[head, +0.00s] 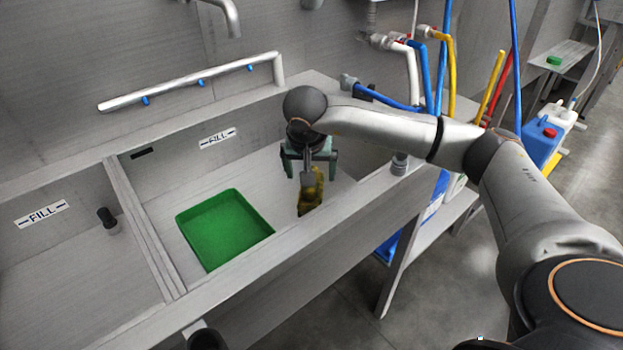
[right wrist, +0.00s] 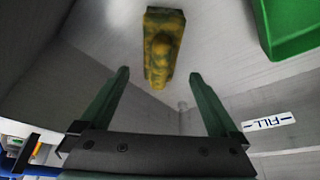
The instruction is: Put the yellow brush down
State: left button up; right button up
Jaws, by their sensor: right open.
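The yellow brush (head: 311,192), mottled with dark green, is inside the right sink basin, to the right of the green tray. In the right wrist view the brush (right wrist: 162,48) lies beyond the fingertips, apart from both fingers. My right gripper (head: 308,172) is over the basin and hides part of the brush in the head view. In the right wrist view its two green fingers (right wrist: 158,86) are spread wide with nothing between them. My left gripper is not in view.
The green tray (head: 222,228) sits on the basin floor, and its corner shows in the right wrist view (right wrist: 290,25). A divider (head: 143,228) separates the left basin. The basin's front rim (head: 290,262) runs below my arm. Hoses (head: 440,75) hang behind the arm.

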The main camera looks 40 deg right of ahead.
jog(key=v, duration=0.5)
dwell(1.3)
